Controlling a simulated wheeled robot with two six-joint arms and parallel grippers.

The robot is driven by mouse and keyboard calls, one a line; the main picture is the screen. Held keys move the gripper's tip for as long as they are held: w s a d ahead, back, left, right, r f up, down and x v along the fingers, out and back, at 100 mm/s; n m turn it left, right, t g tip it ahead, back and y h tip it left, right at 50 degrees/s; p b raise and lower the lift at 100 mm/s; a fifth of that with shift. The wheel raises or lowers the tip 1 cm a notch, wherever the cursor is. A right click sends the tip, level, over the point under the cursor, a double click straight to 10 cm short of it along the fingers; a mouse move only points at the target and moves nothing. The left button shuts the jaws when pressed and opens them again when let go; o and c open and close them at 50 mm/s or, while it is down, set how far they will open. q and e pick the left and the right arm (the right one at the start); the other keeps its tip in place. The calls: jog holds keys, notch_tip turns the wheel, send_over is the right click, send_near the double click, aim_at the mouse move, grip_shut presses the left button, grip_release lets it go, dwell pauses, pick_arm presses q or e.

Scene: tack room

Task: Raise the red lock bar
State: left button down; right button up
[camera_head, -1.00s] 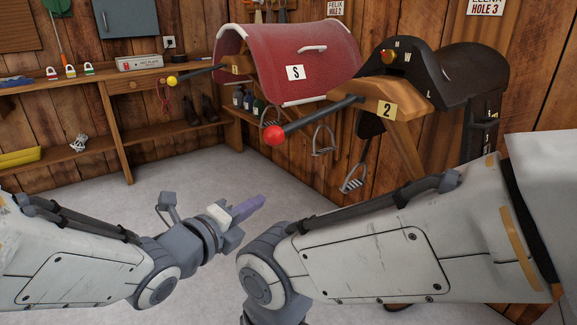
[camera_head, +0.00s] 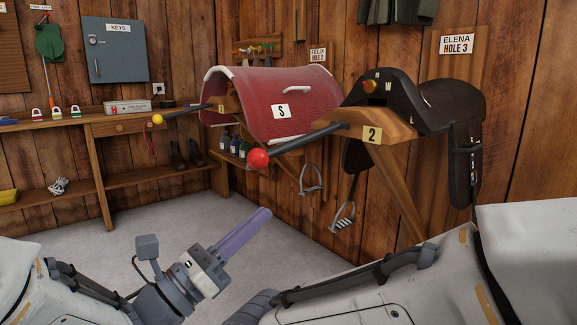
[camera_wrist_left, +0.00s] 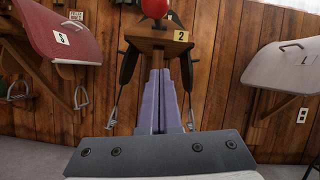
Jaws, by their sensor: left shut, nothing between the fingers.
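The red lock bar is a dark bar (camera_head: 308,138) with a red ball (camera_head: 258,159) on its end. It sticks out to the left from the wooden rack arm marked 2 (camera_head: 378,124), under the black saddle. In the left wrist view the red ball (camera_wrist_left: 155,8) is at the top edge, above the wooden arm. My left gripper (camera_head: 258,217) has purple fingers closed together with nothing in them. It is below the red ball and apart from it. Its closed fingers (camera_wrist_left: 161,80) point toward rack 2 in the wrist view. My right arm shows at lower right; its gripper is out of view.
The black saddle (camera_head: 435,100) sits on rack 2, with stirrups (camera_head: 343,216) hanging below. Left of it is a red covered rack marked S (camera_head: 245,105) and a bar with a yellow ball (camera_head: 158,119). A shelf (camera_head: 60,122) holds padlocks. The floor is clear.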

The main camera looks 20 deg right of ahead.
aim_at(302, 141)
pick_arm(q)
jog(key=w+d+r+b, duration=0.2)
jog(key=w+d+r, duration=0.1)
jog(key=d+r, duration=0.3)
jog(key=shift+w+d+r, duration=0.35)
jog(key=shift+r, duration=0.45)
